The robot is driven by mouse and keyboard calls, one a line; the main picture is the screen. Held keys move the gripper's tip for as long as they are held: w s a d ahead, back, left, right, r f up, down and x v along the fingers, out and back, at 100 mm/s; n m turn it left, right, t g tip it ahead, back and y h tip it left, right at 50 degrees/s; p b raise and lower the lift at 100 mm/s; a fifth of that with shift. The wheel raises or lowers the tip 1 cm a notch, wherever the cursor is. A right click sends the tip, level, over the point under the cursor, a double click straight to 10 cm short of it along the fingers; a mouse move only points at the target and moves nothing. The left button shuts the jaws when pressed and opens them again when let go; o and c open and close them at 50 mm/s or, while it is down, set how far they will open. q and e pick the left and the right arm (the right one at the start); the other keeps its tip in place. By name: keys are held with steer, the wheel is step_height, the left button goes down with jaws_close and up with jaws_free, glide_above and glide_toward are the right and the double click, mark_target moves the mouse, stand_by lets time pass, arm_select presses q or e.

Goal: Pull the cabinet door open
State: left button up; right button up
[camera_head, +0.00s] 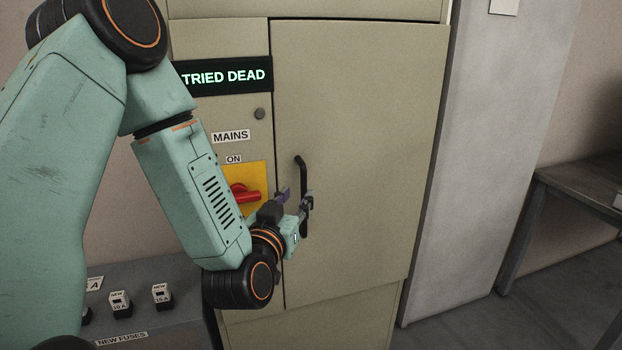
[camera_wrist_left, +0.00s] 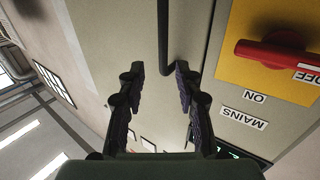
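The beige cabinet door (camera_head: 360,130) fills the middle of the head view and looks shut, or nearly so. Its black vertical bar handle (camera_head: 302,170) is near the door's left edge. My left gripper (camera_head: 296,199) is at the lower part of the handle. In the left wrist view, the fingers of my left gripper (camera_wrist_left: 160,78) are apart, with the handle (camera_wrist_left: 164,40) reaching between their tips. A gap shows on each side of the bar there. My right gripper is in neither view.
A red rotary switch (camera_head: 243,193) on a yellow plate sits left of the door, close to my left wrist. A display (camera_head: 225,76) reads "TRIED DEAD". Fuses (camera_head: 120,304) stand on a grey surface at lower left. A table (camera_head: 580,185) stands at right, with clear floor before it.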

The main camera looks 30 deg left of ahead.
mark_target(303, 184)
arm_select(q)
steer(key=x, duration=0.6)
steer(key=shift+w+a+p, duration=0.15)
steer(key=shift+w+p, duration=0.15)
steer(key=shift+p, duration=0.1)
steer(key=shift+w+a, duration=0.35)
steer(key=shift+d, duration=0.1)
steer(key=shift+d, duration=0.1)
steer(key=shift+c, duration=0.6)
steer(key=shift+f, duration=0.1)
jaws_close()
steer(key=shift+w, duration=0.1)
